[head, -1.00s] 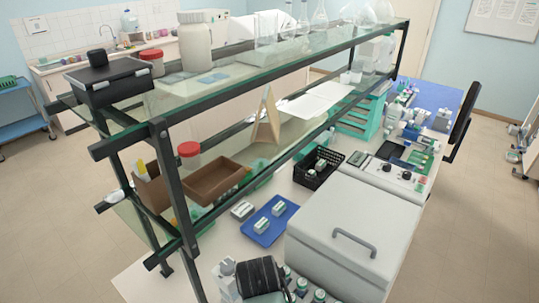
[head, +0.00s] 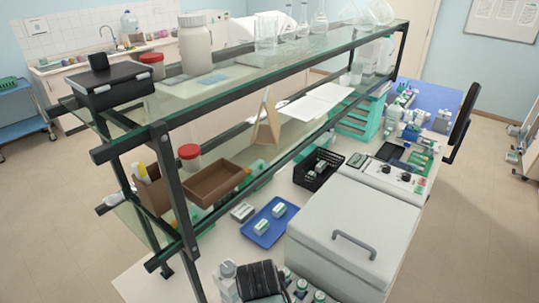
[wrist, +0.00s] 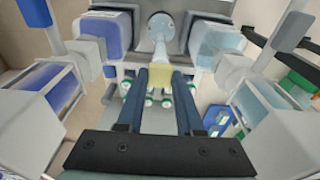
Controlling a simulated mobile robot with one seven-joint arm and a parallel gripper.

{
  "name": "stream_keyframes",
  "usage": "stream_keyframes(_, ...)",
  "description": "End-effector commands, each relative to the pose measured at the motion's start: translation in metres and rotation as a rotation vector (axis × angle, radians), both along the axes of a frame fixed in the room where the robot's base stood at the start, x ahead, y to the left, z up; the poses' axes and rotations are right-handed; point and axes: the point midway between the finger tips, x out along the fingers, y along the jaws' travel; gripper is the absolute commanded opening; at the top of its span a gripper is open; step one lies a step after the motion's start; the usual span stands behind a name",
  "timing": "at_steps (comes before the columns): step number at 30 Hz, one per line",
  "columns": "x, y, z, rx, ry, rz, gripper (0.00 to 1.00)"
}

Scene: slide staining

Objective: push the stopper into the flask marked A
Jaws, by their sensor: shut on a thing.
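My gripper (wrist: 163,80) shows in the wrist view as two dark blue fingers reaching forward from a black bar. It is shut on a small pale-yellow block, which looks like the stopper (wrist: 160,77), at the fingertips. A pale, narrow-necked shape with a round end (wrist: 160,32) lies just beyond the stopper; I cannot tell whether it is a flask or whether they touch. No mark A is readable in either view. Glass flasks (head: 320,17) stand on the top shelf in the head view, far from the bench front.
A white lidded machine (head: 352,225) fills the bench front right. A blue tray (head: 262,232) holds small boxes. The shelf frame (head: 172,190) stands at left. Several green-and-white vials (head: 301,288) are at the front edge.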

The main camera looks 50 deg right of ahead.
Motion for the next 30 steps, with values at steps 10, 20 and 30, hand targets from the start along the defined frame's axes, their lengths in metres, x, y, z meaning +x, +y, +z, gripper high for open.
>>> stream_keyframes(10,0.0,0.0,-0.0014,0.0,0.0,0.0,0.0)
stream_keyframes(20,0.0,0.0,-0.0021,0.0,0.0,0.0,0.0)
stream_keyframes(30,-0.0002,0.0003,-0.0081,0.0,0.001,0.0,0.0)
